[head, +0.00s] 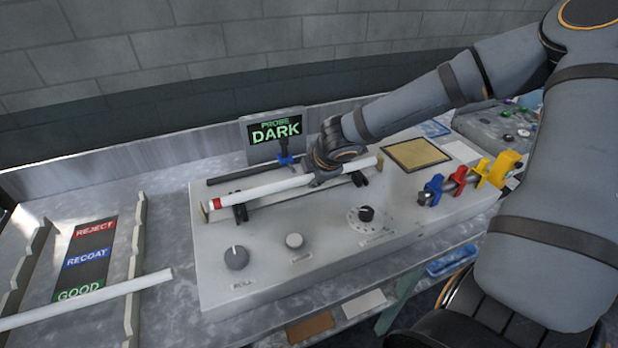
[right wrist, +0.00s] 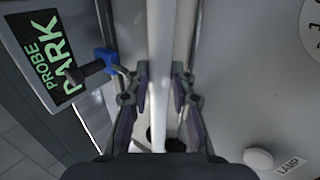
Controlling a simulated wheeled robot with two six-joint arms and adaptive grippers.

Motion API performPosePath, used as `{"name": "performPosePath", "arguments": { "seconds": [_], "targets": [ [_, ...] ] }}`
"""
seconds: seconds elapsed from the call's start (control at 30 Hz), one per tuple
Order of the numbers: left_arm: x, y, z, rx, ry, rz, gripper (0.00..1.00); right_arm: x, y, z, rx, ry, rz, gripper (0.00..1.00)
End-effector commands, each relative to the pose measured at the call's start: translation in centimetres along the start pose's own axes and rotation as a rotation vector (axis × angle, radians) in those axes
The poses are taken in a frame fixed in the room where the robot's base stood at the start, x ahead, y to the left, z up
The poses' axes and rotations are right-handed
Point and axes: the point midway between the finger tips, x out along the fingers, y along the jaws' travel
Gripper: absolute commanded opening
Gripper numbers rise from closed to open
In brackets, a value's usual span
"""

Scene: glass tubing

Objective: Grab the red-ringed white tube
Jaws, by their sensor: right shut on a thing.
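The white tube (head: 270,189) with a red ring (head: 216,204) near its left end lies lengthwise along the top of the grey test box, over black supports (head: 240,213). I cannot tell whether it rests on them or is slightly raised. My right gripper (head: 322,176) reaches down from above and is shut on the tube right of its middle. In the right wrist view the tube (right wrist: 161,50) runs between the two fingers of the right gripper (right wrist: 160,84); the red ring is not visible there. My left gripper is not in view.
The grey box (head: 300,279) carries knobs, a probe sign (head: 275,132) with a blue clamp (head: 288,159), a tan pad (head: 416,154) and red, blue and yellow fittings (head: 460,181). Another white tube (head: 90,299) lies across the rack at left, beside REJECT, RECOAT and GOOD labels.

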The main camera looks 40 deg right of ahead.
Motion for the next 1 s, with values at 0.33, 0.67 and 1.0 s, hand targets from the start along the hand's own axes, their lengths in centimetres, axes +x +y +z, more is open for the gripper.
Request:
{"name": "performPosePath", "arguments": {
  "seconds": [0.33, 0.67, 1.0],
  "targets": [
    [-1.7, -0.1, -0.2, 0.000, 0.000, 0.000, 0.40, -7.4, 1.3, -1.0, 0.003, 0.007, 0.007, 0.00],
    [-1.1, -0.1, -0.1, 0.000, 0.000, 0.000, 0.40, -13.1, -1.2, -2.5, 0.000, 0.005, 0.005, 0.00],
    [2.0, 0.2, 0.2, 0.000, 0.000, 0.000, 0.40, -14.7, -2.8, -2.7, -0.016, -0.008, -0.005, 0.00]
  ]
}}
